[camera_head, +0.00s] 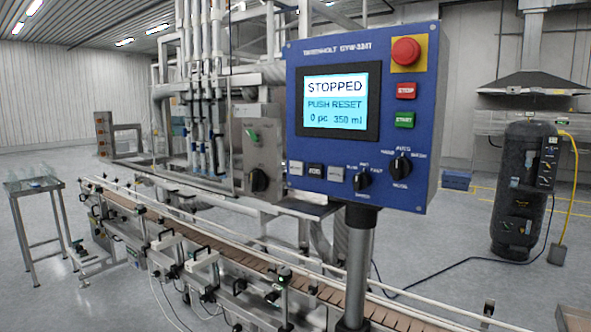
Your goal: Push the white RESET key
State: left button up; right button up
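A blue control panel (365,115) stands on a grey post in front of me. Its screen (338,103) reads "STOPPED", "PUSH RESET", "0 pc" and "350 ml". Below the screen is a row of small keys: a white left key (296,168), a black middle key (314,171) and a white right key (336,174). The lettering on the two white keys is too small to read, so I cannot tell which one is RESET. Neither of my grippers is in view.
The panel also bears a red emergency button (405,51), a red STOP key (406,90), a green START key (404,120) and two black knobs (362,181) (401,167). A conveyor (235,256) runs behind the post (358,262). A black tank (521,190) stands right.

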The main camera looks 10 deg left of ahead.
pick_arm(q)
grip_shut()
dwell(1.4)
